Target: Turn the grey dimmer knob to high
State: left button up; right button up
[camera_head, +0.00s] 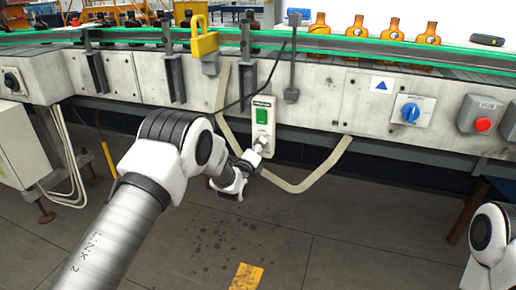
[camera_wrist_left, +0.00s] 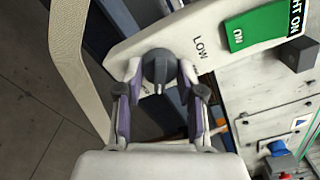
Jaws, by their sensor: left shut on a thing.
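The grey dimmer knob (camera_wrist_left: 158,64) sits on a white panel (camera_wrist_left: 118,52) with the word LOW printed to its right in the left wrist view. A small pale mark shows on the knob's lower side; a HIGH label is not visible. My left gripper (camera_head: 258,149) is at the lower part of the panel in the head view, where it largely hides the knob. In the left wrist view its two fingers are closed around the knob's sides. My right arm shows at the lower right edge; its gripper is out of view.
A yellow padlock (camera_head: 204,42), a blue rotary switch (camera_head: 411,112) and a red button (camera_head: 483,124) are on the conveyor's side. Amber bottles stand on the conveyor.

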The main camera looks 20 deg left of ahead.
dwell(0.3)
pick_arm(q)
jog(key=o, duration=1.1)
jog(key=shift+o, duration=0.2)
jog(key=shift+s, duration=0.1)
jog(key=s, duration=1.1)
jog(key=shift+s+a, duration=0.2)
jog(key=shift+s, duration=0.2)
